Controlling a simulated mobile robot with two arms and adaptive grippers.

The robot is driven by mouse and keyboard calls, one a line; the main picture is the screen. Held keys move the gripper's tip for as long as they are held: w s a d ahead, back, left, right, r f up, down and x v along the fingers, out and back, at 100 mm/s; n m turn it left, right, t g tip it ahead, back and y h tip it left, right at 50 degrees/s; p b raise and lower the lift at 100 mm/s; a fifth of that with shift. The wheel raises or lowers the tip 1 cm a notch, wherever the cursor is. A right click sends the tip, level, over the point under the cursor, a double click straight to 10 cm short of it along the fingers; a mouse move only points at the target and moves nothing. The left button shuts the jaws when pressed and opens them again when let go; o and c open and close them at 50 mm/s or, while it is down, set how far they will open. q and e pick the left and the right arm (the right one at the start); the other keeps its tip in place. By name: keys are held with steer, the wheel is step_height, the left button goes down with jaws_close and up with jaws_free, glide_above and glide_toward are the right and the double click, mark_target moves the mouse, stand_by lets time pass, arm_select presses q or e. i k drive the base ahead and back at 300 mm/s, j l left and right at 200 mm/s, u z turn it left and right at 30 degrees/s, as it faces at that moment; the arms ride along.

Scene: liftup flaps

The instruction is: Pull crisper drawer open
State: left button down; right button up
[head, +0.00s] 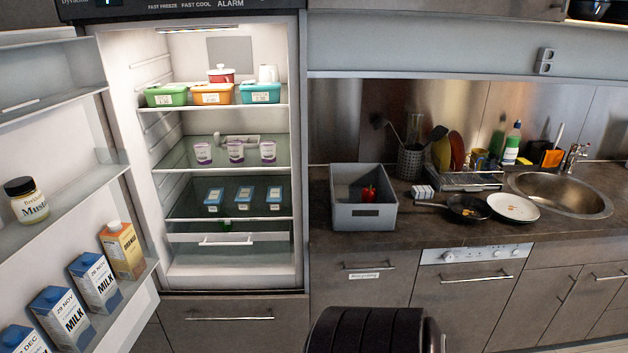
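The fridge (292,150) stands with its door swung wide to the left. The crisper drawer (190,239) is a shallow clear and white drawer under the lowest glass shelf, with a white handle (226,240) at the middle of its front. It looks pushed in, though its depth is hard to judge. A small green item (226,223) shows above its front. Neither gripper is in view, and nothing touches the drawer handle.
The open fridge door (60,130) holds milk cartons (95,282), a juice carton (122,250) and a mustard jar (26,200). A grey crate (363,216) with a red pepper (368,193) stands on the counter. The space below the drawer is empty.

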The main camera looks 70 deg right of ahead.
mark_target(270, 237)
steer(key=z, duration=1.75)
